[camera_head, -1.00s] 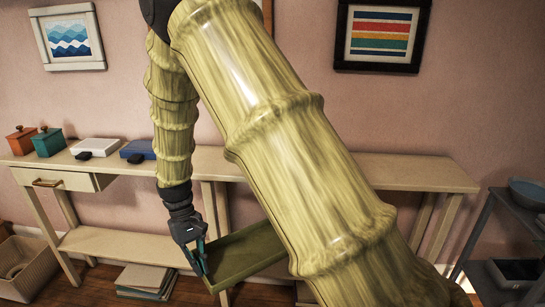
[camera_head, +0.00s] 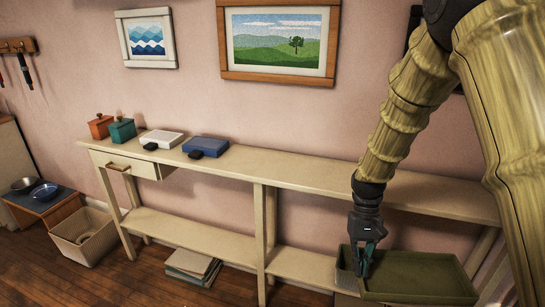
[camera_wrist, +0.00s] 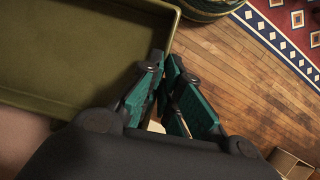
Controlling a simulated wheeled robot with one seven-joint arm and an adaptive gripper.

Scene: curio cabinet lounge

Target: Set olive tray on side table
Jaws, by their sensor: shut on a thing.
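The olive tray (camera_head: 425,272) is at the lower right of the head view, in front of the console's right part. My gripper (camera_head: 362,270) is shut on the tray's left side wall and holds it in the air, roughly level. In the wrist view the tray (camera_wrist: 80,50) fills the upper left, empty where visible, and my gripper's teal-padded fingers (camera_wrist: 170,75) close on its rim at the corner. No piece here is clearly the side table.
A long cream console (camera_head: 300,178) lines the wall, with a red box (camera_head: 100,127), teal box (camera_head: 122,131), white case (camera_head: 161,138) and blue case (camera_head: 206,146) at its left. A basket (camera_head: 85,236) and low bowl stand (camera_head: 45,201) are left. Floor in front is open.

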